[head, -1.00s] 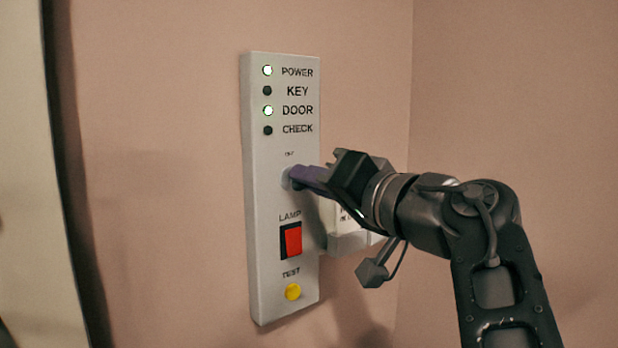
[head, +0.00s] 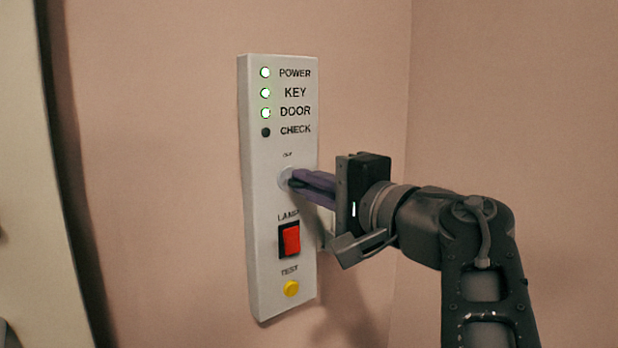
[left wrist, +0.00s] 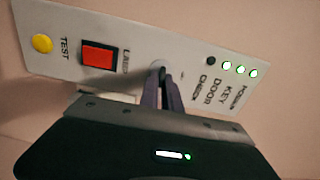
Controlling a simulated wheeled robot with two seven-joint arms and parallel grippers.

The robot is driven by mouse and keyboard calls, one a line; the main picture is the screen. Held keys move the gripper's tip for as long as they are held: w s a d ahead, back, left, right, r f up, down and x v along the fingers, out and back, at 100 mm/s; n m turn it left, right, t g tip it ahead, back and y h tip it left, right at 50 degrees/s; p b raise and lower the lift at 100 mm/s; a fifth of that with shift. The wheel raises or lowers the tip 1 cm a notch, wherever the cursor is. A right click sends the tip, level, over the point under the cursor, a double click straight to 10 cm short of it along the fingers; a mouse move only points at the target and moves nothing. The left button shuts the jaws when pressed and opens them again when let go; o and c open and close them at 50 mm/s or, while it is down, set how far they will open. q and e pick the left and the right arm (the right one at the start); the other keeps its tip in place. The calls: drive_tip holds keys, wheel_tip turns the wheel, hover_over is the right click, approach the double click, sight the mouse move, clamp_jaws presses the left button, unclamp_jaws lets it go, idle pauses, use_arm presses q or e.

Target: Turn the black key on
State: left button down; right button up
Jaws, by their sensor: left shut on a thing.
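A pale control panel (head: 260,215) hangs upright on the pink wall. Its key switch (head: 286,179) is a round lock below the lights. My left gripper (head: 297,181) is at this lock, with its purple fingers shut on the black key, which is mostly hidden between them. In the left wrist view the fingertips (left wrist: 163,85) meet at the lock, and a dark sliver shows between them. The KEY light (head: 265,93) is lit green, as are POWER (head: 265,72) and DOOR (head: 265,113). The CHECK light (head: 266,132) is dark. My right gripper is not seen.
Below the lock are a red LAMP rocker switch (head: 290,240) and a yellow TEST button (head: 291,288). A wall corner lies to the right behind my arm. A pale upright edge (head: 35,200) stands at the far left.

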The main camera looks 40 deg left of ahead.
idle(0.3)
use_arm(q)
drive_tip(key=c, duration=1.6)
unclamp_jaws()
drive_tip(key=shift+o, duration=0.2)
